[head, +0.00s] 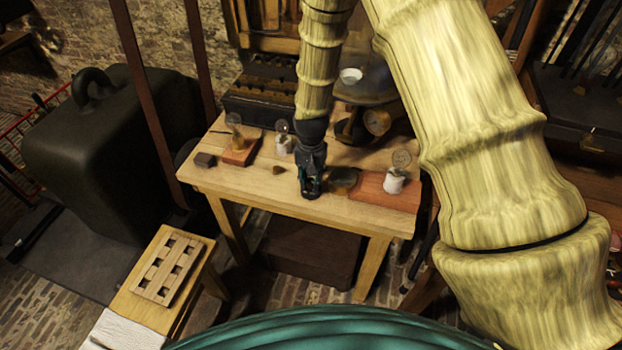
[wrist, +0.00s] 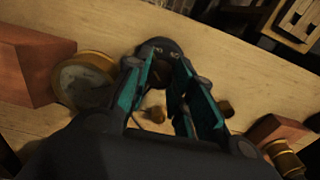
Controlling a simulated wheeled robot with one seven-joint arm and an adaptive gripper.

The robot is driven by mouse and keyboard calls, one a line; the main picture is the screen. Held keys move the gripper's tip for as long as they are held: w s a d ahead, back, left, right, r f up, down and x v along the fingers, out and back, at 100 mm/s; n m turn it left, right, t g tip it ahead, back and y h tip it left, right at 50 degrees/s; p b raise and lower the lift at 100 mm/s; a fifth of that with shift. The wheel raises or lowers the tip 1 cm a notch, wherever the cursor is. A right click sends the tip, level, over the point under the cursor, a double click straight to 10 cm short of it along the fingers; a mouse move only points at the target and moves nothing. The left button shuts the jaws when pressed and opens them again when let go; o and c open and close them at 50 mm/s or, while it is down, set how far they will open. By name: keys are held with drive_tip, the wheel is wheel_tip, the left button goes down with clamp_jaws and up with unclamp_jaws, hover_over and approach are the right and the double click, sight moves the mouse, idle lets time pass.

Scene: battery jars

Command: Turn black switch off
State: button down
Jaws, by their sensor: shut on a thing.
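The black switch (wrist: 158,45) shows in the wrist view as a dark round body with small metal parts, at the tips of my fingers. My gripper (wrist: 165,72) points down at it with its teal fingers on either side, shut on it; the exact contact is in shadow. In the head view my gripper (head: 311,188) is low over the front middle of the wooden table (head: 240,187), and it hides most of the switch there. I cannot tell the switch's on or off position.
A round brass-rimmed piece (head: 343,180) and a reddish board (head: 372,194) with a bulb in a white holder (head: 395,181) are close on the right. Another bulb on a wooden block (head: 240,152) and a white holder (head: 284,145) stand left. A small brown piece (head: 277,170) lies nearby.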

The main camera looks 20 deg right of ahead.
sight(311, 181)
drive_tip(key=c, duration=1.2)
unclamp_jaws()
drive_tip(key=shift+r, duration=0.15)
wheel_tip(311, 181, up, 12)
drive_tip(key=shift+f, duration=0.15)
